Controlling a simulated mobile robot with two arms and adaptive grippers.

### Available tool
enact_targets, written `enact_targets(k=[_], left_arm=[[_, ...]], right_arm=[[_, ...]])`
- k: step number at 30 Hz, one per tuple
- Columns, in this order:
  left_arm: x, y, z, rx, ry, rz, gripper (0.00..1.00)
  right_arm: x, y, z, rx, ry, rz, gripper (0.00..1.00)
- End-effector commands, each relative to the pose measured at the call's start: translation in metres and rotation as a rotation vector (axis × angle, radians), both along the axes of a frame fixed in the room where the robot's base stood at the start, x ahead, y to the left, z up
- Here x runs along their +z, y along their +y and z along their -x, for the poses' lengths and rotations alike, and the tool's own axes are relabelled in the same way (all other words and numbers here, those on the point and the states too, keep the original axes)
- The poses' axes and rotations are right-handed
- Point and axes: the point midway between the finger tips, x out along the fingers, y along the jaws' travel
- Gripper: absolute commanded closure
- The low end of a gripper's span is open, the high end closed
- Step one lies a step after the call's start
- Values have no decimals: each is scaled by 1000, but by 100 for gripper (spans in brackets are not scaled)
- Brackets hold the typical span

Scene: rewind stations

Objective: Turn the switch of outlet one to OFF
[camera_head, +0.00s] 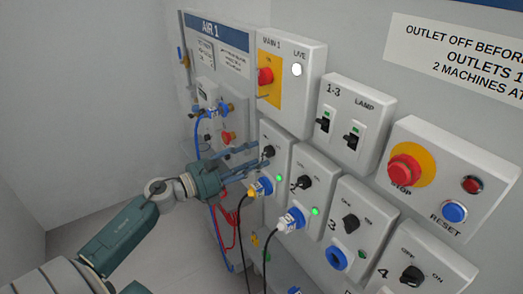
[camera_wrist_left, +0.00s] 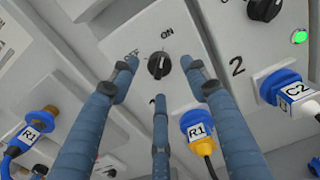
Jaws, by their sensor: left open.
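Outlet one's white box (camera_head: 279,150) is on the wall panel, with a black rotary switch (camera_head: 268,151) above a blue socket holding a yellow plug (camera_head: 254,190). A green lamp (camera_head: 279,178) on this box is lit. My left gripper (camera_head: 266,157) is open, its blue fingers reaching the switch from the left. In the left wrist view, the switch knob (camera_wrist_left: 159,65) sits between the spread fingertips, with a third finger below; I cannot tell whether they touch it.
Outlet two's switch (camera_head: 304,182) and plug (camera_head: 291,219) are close on the right. Outlets three (camera_head: 350,222) and four (camera_head: 411,276) follow. The MAIN 1 box (camera_head: 300,75) is above. AIR 1 fittings and hoses (camera_head: 208,110) stand left. The far-left wall side is clear.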

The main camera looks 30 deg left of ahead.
Motion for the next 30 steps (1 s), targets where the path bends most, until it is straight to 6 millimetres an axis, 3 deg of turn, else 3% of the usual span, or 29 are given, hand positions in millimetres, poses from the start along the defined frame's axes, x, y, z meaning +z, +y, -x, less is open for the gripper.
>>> enact_targets(k=[6,17,24,30], left_arm=[[1,-10,-24,0,0,2,54],[-1,-12,-28,1,1,2,54],[-1,-12,-28,0,2,2,98],[-2,-12,-28,-1,6,9,99]], right_arm=[[11,4,-4,1,-5,-5,60],[11,12,1,0,2,-13,60],[11,10,3,1,5,-11,60],[11,7,3,2,6,-7,60]])
